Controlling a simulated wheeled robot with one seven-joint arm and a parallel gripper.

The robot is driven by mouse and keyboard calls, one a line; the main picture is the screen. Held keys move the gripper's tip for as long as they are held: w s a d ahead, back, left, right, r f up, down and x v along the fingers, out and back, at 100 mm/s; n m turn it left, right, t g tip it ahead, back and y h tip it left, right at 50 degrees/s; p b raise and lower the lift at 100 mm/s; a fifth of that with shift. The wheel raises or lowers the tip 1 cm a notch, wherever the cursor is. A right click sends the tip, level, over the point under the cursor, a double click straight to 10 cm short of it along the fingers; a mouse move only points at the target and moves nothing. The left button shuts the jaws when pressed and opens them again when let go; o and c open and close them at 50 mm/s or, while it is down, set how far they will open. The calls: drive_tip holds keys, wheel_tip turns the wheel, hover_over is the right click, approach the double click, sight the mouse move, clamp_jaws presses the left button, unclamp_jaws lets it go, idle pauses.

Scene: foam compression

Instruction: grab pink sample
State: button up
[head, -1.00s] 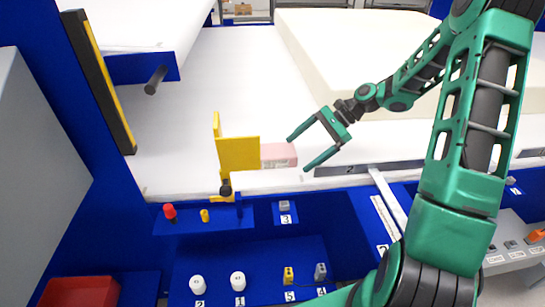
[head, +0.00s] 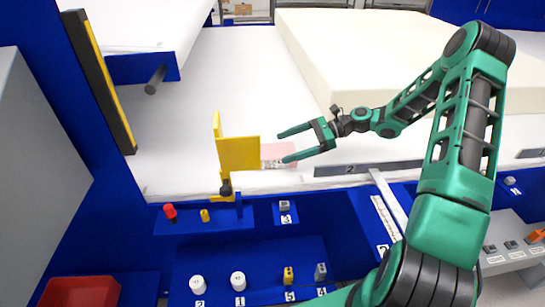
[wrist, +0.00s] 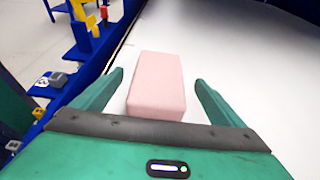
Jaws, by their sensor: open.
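The pink sample (wrist: 155,85) is a small block lying on the white table surface. In the wrist view it lies between the two fingers of my gripper (wrist: 160,88), with a gap on both sides and a wider one at the right finger. In the head view the pink sample (head: 277,154) sits just right of the yellow bracket, partly covered by my fingers. My gripper (head: 281,147) is open there, its fingers pointing left over the sample. I cannot tell the exact height of the fingers above the table.
The yellow bracket (head: 238,154) stands at the sample's left end. A large cream foam block (head: 360,50) lies behind my arm. A blue panel with several knobs and buttons (head: 250,260) is in front. The white table (head: 200,105) is clear behind the bracket.

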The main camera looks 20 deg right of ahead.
sight(280, 149)
drive_tip(key=shift+x, duration=2.75)
drive_tip(key=shift+d+f, duration=0.1)
drive_tip(key=shift+f, duration=0.05)
drive_tip(key=c, duration=1.1)
